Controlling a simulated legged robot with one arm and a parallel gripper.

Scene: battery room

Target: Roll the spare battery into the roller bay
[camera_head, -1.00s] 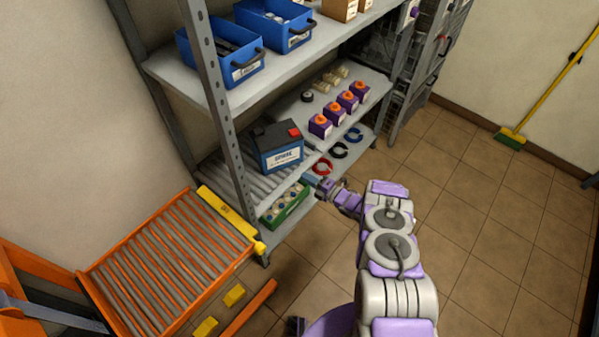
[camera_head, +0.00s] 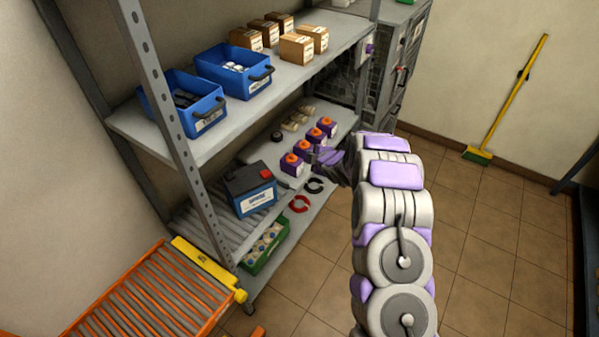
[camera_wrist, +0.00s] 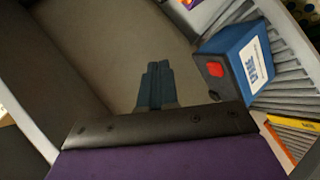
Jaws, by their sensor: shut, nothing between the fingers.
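The battery (camera_head: 250,201) is blue with a dark top and a red terminal cover. It sits upright on the grey rollers (camera_head: 199,224) of the lower shelf, and shows at the upper right of the wrist view (camera_wrist: 254,63). An orange-framed roller table (camera_head: 150,303) with a yellow end bar (camera_head: 207,268) stands at the shelf's near left. My gripper (camera_head: 326,157) is by the shelf front, right of the battery, partly hidden by my arm. In the wrist view its fingers (camera_wrist: 157,68) are together and empty, apart from the battery.
Purple boxes with orange caps (camera_head: 291,165) stand between the battery and my gripper. Blue bins (camera_head: 205,121) are on the upper shelf; its steel post (camera_head: 178,135) rises left of the battery. A green crate (camera_head: 264,256) is below.

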